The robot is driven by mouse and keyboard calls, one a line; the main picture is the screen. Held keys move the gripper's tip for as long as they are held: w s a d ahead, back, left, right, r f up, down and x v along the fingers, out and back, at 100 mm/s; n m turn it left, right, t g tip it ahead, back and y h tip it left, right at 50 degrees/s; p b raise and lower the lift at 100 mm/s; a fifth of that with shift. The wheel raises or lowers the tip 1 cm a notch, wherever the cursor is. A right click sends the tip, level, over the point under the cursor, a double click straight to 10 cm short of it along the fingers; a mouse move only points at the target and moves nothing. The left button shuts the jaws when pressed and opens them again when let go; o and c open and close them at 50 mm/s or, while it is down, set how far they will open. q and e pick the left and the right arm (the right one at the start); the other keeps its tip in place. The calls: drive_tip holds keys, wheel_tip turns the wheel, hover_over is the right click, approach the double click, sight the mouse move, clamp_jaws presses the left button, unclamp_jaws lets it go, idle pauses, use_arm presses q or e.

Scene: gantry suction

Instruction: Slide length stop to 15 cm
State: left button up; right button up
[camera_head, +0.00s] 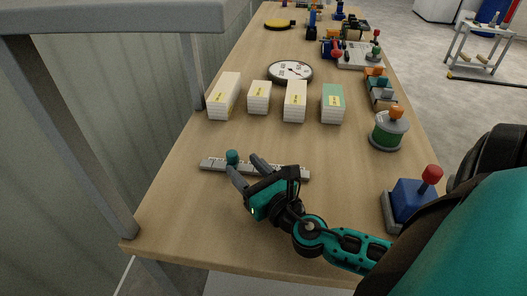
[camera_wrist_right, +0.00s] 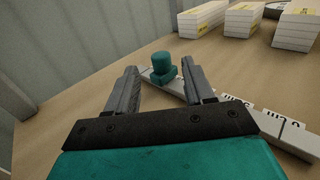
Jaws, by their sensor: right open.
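The length stop is a small teal block with a round knob (camera_head: 232,157), sitting on a grey rail (camera_head: 293,173) with printed marks, near the rail's left end. In the right wrist view the stop (camera_wrist_right: 190,66) stands just beyond and between my fingers, and the rail (camera_wrist_right: 236,104) runs from upper left to lower right, with marks partly readable as "cm". My right gripper (camera_head: 240,165) is open, its fingers (camera_wrist_right: 160,88) spread either side of the stop's direction. I cannot tell whether a finger touches the stop. My left gripper is not in view.
Several labelled stacks of white blocks (camera_head: 296,102) and a green-topped stack (camera_head: 333,104) stand behind the rail. A round gauge (camera_head: 290,72) lies behind them. A green cylinder with an orange knob (camera_head: 389,130) and a blue block with a red knob (camera_head: 411,199) stand right. A grey post rises at the left edge.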

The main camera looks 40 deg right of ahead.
drive_tip(key=s, duration=0.3)
drive_tip(key=s+b, duration=0.1)
drive_tip(key=s, duration=0.2)
drive_tip(key=shift+s+a, duration=0.2)
drive_tip(key=shift+s, duration=0.05)
idle(0.3)
